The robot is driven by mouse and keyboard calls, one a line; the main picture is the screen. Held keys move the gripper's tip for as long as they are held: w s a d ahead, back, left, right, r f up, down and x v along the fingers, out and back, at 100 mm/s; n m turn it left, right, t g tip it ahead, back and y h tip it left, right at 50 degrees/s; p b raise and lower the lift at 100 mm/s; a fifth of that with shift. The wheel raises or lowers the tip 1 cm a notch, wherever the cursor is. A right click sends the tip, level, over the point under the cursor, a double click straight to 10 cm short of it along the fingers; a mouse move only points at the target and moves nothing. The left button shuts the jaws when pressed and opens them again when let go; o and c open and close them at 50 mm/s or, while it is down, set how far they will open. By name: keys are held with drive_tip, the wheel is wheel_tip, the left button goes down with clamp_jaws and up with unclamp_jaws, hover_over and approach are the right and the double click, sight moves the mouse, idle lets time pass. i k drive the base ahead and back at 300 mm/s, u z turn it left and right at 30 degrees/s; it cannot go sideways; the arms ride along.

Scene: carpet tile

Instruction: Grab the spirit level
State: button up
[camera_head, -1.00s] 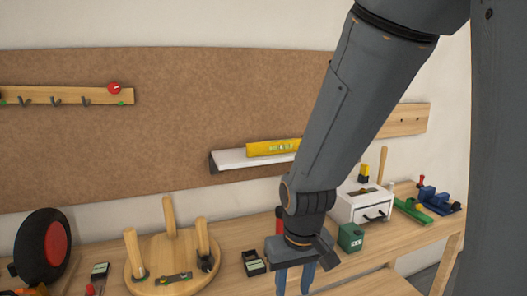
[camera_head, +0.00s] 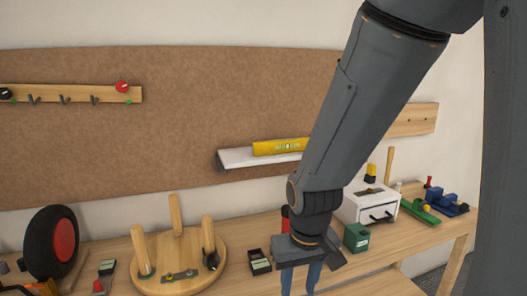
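The yellow spirit level (camera_head: 280,147) lies along a white wall shelf (camera_head: 236,159) on the brown board. Its right end is hidden behind my arm. My gripper (camera_head: 300,280) points down in front of the workbench, below and slightly right of the level and well apart from it. Its two blue-grey fingers are spread with a gap between them, and nothing shows between them.
The workbench (camera_head: 110,250) holds a round wooden stool top with legs (camera_head: 195,262), a black wheel with a red hub (camera_head: 64,239), a white drawer box (camera_head: 368,205), a green box (camera_head: 356,238) and a dark box (camera_head: 260,262). A hook rail (camera_head: 70,95) hangs at left.

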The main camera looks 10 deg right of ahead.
sight(286, 146)
drive_tip(key=z, duration=2.2)
drive_tip(key=i, duration=1.5)
drive_tip(key=u, duration=3.05)
